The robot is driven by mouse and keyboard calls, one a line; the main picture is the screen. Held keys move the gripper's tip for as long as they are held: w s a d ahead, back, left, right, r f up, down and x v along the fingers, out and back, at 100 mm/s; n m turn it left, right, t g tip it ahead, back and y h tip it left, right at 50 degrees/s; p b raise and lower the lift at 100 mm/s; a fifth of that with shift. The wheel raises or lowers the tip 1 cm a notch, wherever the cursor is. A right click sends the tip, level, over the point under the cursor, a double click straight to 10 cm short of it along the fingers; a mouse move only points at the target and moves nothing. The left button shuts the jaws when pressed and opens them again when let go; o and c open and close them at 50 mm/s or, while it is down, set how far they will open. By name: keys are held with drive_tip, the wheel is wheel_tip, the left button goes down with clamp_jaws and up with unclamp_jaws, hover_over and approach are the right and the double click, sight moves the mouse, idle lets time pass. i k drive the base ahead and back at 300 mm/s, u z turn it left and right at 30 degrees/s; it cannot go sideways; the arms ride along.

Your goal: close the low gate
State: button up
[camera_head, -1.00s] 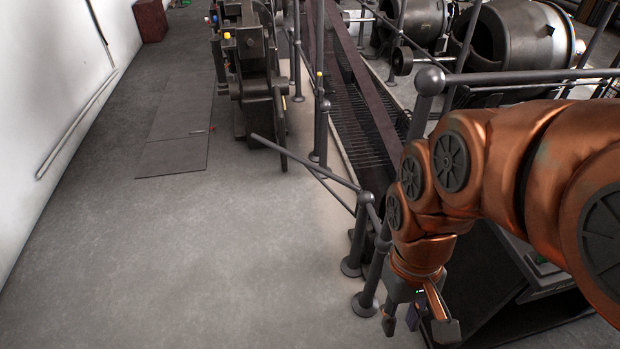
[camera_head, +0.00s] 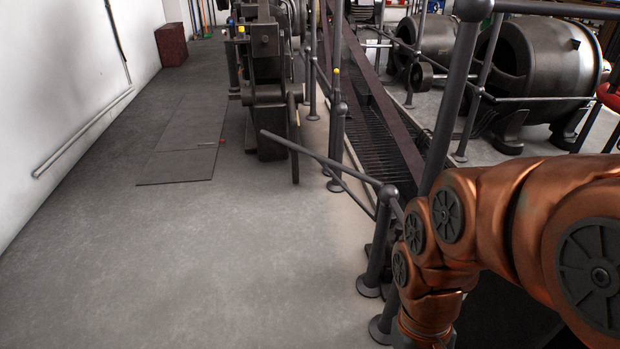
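The low gate (camera_head: 325,160) is a dark metal frame of thin bars, hinged at a short ball-topped post (camera_head: 380,240) left of my arm. It stands open, swung out from the railing line. Its free end points up and left over the grey floor, near the foot of the dark machine. A ball-topped railing post (camera_head: 338,150) stands beyond it, apart from the free end. My copper arm comes in from the right, and its wrist runs off the bottom edge close to the hinge post. My gripper is below the frame, so its fingers are hidden.
Open grey floor (camera_head: 200,270) lies left of the gate. A dark machine (camera_head: 268,120) stands beyond it, with a floor plate (camera_head: 185,150) beside it. Railings guard the belt (camera_head: 385,130) and the large dynamos (camera_head: 535,70) at right. A white wall (camera_head: 60,70) bounds the left.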

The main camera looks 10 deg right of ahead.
sight(323, 160)
drive_tip(key=u, duration=0.05)
drive_tip(key=k, duration=0.6)
drive_tip(key=u, duration=0.7)
drive_tip(key=i, duration=0.5)
drive_tip(key=u, duration=1.05)
drive_tip(key=i, duration=1.6)
drive_tip(key=z, duration=1.05)
drive_tip(key=i, duration=0.55)
drive_tip(key=z, duration=0.55)
